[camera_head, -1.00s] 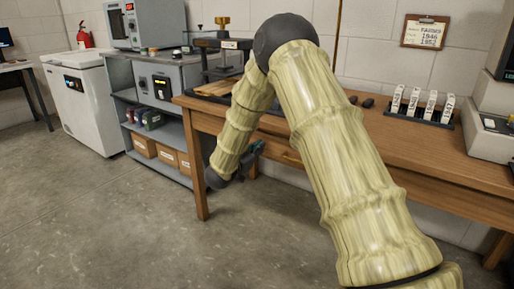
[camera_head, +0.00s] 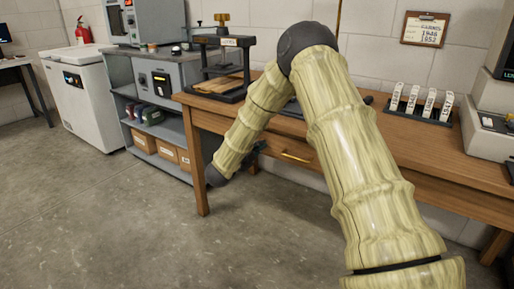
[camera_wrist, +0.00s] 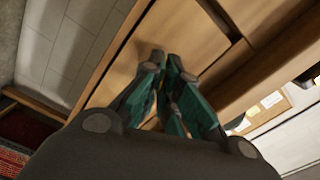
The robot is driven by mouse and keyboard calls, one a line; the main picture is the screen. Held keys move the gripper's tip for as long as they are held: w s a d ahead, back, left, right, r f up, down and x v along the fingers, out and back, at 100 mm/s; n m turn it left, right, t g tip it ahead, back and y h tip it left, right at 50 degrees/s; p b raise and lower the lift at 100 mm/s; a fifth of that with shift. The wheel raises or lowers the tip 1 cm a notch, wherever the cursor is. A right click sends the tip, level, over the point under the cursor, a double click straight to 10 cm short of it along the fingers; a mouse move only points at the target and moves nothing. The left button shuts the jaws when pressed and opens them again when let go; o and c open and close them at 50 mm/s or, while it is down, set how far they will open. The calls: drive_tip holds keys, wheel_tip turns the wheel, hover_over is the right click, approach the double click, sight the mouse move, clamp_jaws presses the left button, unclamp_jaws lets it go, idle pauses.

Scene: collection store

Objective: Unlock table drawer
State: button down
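The wooden table (camera_head: 440,160) stands across the middle and right of the head view. Its drawer front shows under the top, with a brass handle (camera_head: 296,157) to the right of my forearm. My gripper (camera_head: 259,147) is mostly hidden behind my forearm, near the table's front. In the wrist view its teal fingers (camera_wrist: 165,63) converge, with their tips close together in front of a wooden panel (camera_wrist: 190,35). A narrow gap shows between the tips. Whether they hold something thin cannot be told. No lock or key can be made out.
A black press (camera_head: 222,62) stands at the table's left end. A rack of white labelled pieces (camera_head: 420,105) stands at the right. A grey shelf unit (camera_head: 160,110) is left of the table. The floor in front is clear.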

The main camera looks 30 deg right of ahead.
drive_tip(key=shift+s+d+f+m+b, duration=0.1)
drive_tip(key=shift+m+b, duration=0.15)
drive_tip(key=shift+m, duration=0.9)
drive_tip(key=shift+s+d+f+m+b, duration=0.1)
drive_tip(key=shift+m+b, duration=0.15)
drive_tip(key=shift+m, duration=0.9)
drive_tip(key=c, duration=1.7)
unclamp_jaws()
drive_tip(key=shift+w+a+r, duration=0.1)
drive_tip(key=shift+a, duration=0.05)
drive_tip(key=v, duration=1.2)
